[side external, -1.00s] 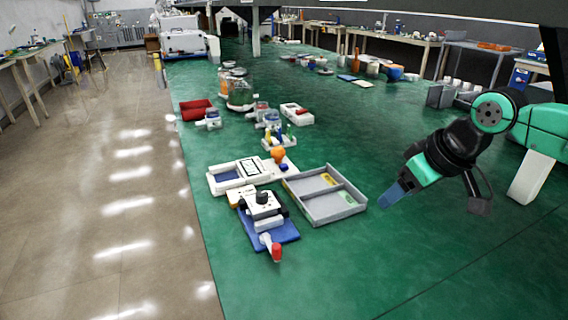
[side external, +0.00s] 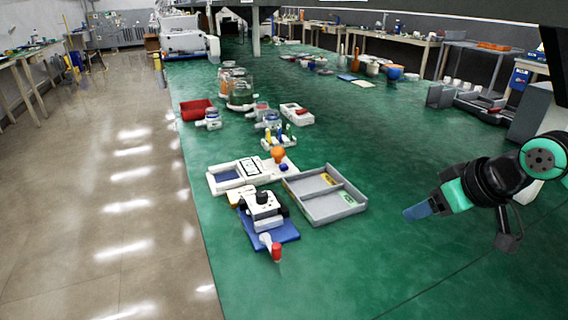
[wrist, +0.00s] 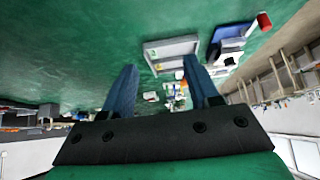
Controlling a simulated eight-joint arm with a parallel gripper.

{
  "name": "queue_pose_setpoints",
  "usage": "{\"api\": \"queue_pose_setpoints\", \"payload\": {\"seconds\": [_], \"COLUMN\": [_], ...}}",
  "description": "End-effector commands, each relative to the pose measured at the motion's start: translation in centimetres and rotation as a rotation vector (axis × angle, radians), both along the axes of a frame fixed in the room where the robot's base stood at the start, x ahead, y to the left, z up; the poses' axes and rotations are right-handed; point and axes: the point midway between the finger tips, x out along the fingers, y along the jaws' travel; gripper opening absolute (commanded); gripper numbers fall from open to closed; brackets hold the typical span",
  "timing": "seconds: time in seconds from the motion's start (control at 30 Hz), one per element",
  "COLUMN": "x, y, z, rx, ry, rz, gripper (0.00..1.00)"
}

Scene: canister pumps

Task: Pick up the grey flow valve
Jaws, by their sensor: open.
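I cannot pick out the grey flow valve for certain. A white and grey device with a black knob (side external: 263,204) sits on a blue board (side external: 285,233), with a red-tipped handle (side external: 276,252) at its front. Small grey-and-white fittings (side external: 271,119) stand farther back, too small to make out. My gripper (side external: 415,213) is open and empty above the green table, to the right of the grey tray (side external: 345,213) and clear of everything. In the wrist view its two blue fingers (wrist: 160,68) are spread apart, and the board with the red-tipped handle shows at upper right.
The grey divided tray holds yellow and green labels. A white panel (side external: 227,178) with an orange knob (side external: 278,154) lies behind it. A red bin (side external: 196,109) and clear canisters (side external: 240,93) stand farther back. The green table around my gripper is bare.

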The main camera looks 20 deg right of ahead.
Motion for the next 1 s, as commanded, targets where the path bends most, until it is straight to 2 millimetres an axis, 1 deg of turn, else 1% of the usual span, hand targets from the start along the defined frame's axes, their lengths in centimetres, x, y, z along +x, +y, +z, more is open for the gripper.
{"api": "queue_pose_setpoints", "payload": {"seconds": [0.27,0.33,0.67,0.77,0.83,0.97,1.0], "x": [0.0,0.0,0.2,1.1,2.4,5.9,7.0], "y": [0.0,0.0,0.1,0.7,1.5,3.4,4.0], "z": [0.0,0.0,0.1,0.5,0.9,1.4,1.4], "rx": [0.0,0.0,0.002,0.018,0.034,0.081,0.095], "ry": [0.0,0.0,0.001,0.002,0.001,-0.016,-0.026], "rz": [0.0,0.0,0.009,0.049,0.103,0.244,0.29], "gripper": [0.54,0.7,0.7,0.7,0.7,0.7,0.7]}}
